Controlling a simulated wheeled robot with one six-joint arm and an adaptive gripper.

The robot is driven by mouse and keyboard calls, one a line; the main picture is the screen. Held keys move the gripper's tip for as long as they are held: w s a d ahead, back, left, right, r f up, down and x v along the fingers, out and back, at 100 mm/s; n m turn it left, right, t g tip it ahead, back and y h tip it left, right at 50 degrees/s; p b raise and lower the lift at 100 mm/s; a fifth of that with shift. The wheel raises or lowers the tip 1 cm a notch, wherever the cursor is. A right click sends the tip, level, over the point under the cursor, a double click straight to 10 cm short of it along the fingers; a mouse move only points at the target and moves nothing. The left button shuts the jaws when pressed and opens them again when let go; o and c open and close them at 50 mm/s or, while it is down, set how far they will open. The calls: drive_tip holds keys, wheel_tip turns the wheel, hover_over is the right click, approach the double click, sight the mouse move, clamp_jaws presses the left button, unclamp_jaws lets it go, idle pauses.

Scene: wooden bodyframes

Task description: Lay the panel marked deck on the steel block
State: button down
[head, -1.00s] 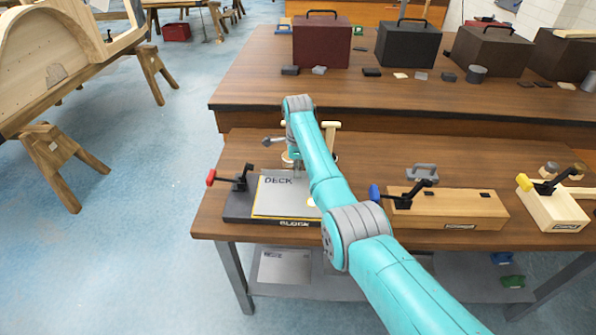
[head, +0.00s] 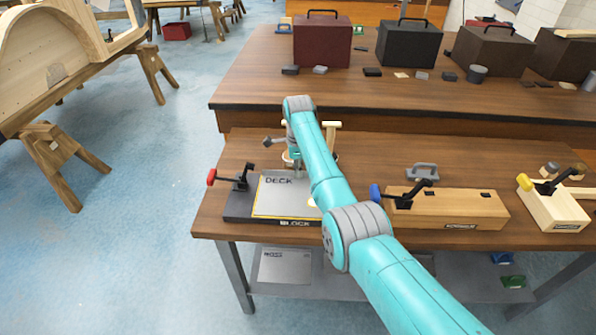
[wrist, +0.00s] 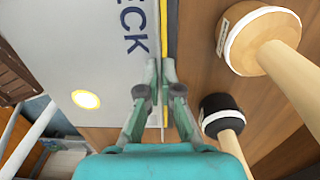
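The deck panel (head: 283,198) is a grey plate with a yellow edge line, lettered DECK. It is over the dark steel block (head: 238,211), roughly level; I cannot tell whether it rests fully on it. The panel also fills the left of the wrist view (wrist: 75,50), with a bright round spot on it. My gripper (wrist: 161,70) is at the panel's far edge, fingers close together with the yellow-lined edge between them. In the head view my arm hides the panel's right side and most of the gripper.
A red-handled clamp (head: 232,178) stands at the block's left rear. Mallets (wrist: 262,40) lie close beside the gripper. A wooden fixture with a blue-handled clamp (head: 445,208) is to the right. Another plate (head: 285,266) lies on the lower shelf.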

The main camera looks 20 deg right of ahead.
idle(0.4)
drive_tip(key=c, duration=0.7)
unclamp_jaws()
drive_tip(key=shift+f, duration=0.1)
drive_tip(key=shift+r, duration=3.55)
drive_tip(key=shift+f, duration=0.1)
